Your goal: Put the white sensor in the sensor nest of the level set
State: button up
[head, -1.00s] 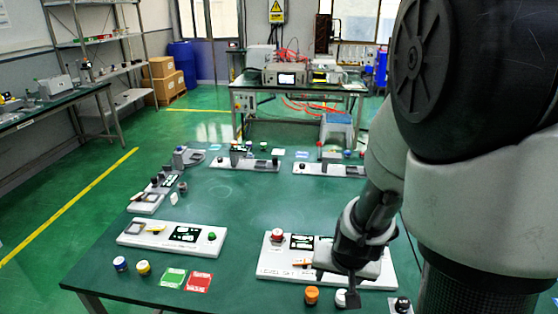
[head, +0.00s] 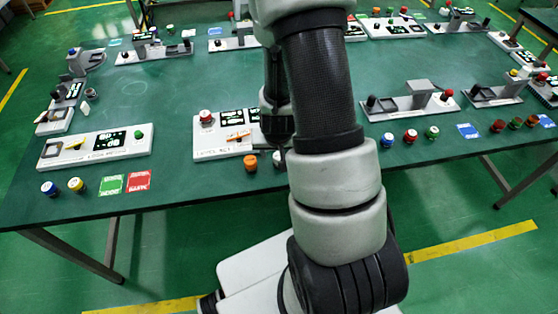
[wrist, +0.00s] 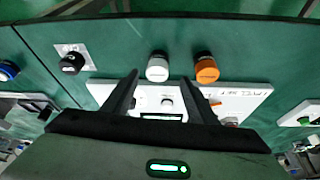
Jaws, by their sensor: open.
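The white sensor (wrist: 157,67), a short round piece with a pale top, stands on the green table beside an orange-topped piece. In the head view it is mostly hidden behind my arm. A white board (head: 205,153) lies behind it, with a red button, dark panels and an orange lever; its small label reads like the level set. The board also shows in the wrist view (wrist: 250,100). Its right part is hidden by my arm, and I cannot make out the sensor nest. My gripper (wrist: 160,82) is open and empty, its fingers pointing toward the white sensor, which appears between the fingertips.
The orange-topped piece (wrist: 206,68) stands close beside the white sensor. A black knob on a pale square (wrist: 71,62) is on its other side. Another white board (head: 75,152) lies left, with blue and yellow pieces and green and red cards in front. Bare table separates the boards.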

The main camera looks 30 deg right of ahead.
aim_at(279, 155)
jog(key=x, duration=0.5)
jog(key=shift+d, duration=0.3)
jog(key=shift+c, duration=0.5)
jog(key=c, duration=1.2)
notch_tip(279, 155, up, 10)
jog(key=a+p, duration=0.1)
jog(key=a+r+n+y+p, duration=0.2)
jog(key=a+r+n, duration=0.3)
jog(key=a+r, duration=0.3)
jog(key=a, duration=0.3)
jog(key=shift+w+a, duration=0.15)
jog(key=shift+a, duration=0.25)
